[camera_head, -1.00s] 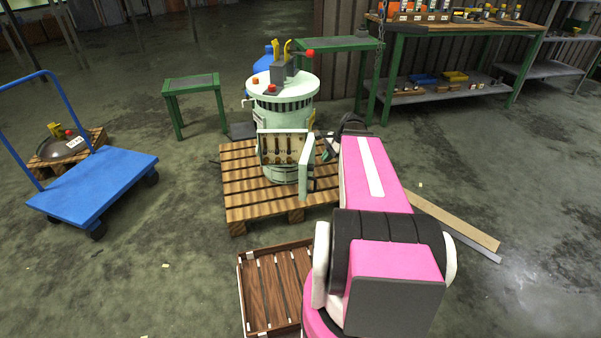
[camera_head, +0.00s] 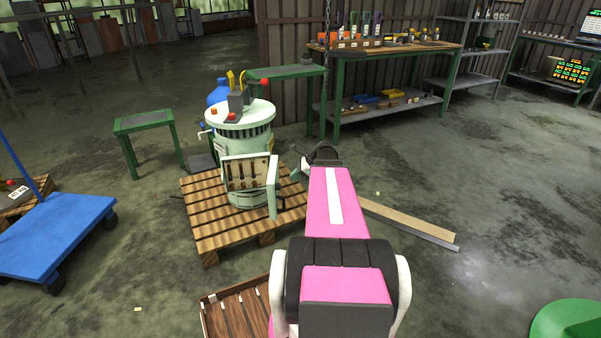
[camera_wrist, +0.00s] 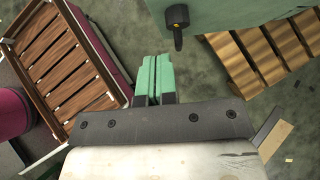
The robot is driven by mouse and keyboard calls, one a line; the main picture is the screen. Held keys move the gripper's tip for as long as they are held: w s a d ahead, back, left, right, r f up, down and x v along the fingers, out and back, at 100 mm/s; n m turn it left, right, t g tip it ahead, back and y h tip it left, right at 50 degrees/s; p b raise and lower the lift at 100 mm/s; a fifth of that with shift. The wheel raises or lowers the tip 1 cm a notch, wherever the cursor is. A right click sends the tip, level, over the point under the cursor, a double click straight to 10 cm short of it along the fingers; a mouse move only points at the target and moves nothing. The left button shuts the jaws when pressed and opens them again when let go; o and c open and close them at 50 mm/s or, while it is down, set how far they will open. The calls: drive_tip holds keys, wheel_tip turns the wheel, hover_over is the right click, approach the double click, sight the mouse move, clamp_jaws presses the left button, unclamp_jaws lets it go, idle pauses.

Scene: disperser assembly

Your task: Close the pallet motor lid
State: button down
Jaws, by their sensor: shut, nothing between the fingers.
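The pale green motor (camera_head: 243,130) stands upright on a wooden pallet (camera_head: 200,215). A box with several brown terminals (camera_head: 247,172) on its front is open. Its pale green lid (camera_head: 272,187) stands swung out at the box's right side. My gripper (camera_head: 299,172) is just right of the lid, partly hidden by my arm, apparently apart from it. In the wrist view my green fingertips (camera_wrist: 155,62) are together and hold nothing. A green panel with a black knob (camera_wrist: 178,25), probably the lid, is ahead of them; contact is not seen.
A wooden crate (camera_head: 238,312) lies in front of the pallet. A blue cart (camera_head: 60,235) is at left and a green stool (camera_head: 147,130) behind the pallet. Planks (camera_head: 410,222) lie on the floor at right. A workbench (camera_head: 390,52) stands at the back. The floor at right is mostly clear.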

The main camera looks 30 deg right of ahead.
sight(275, 185)
drive_tip(key=shift+w+a+f, duration=0.4)
drive_tip(key=shift+w+a, duration=0.1)
drive_tip(key=shift+a, duration=0.5)
drive_tip(key=shift+w+a+f, duration=0.45)
drive_tip(key=shift+a, duration=0.5)
drive_tip(key=shift+w+a+f, duration=0.4)
drive_tip(key=shift+w+a, duration=0.1)
drive_tip(key=shift+a, duration=0.5)
drive_tip(key=shift+a, duration=0.15)
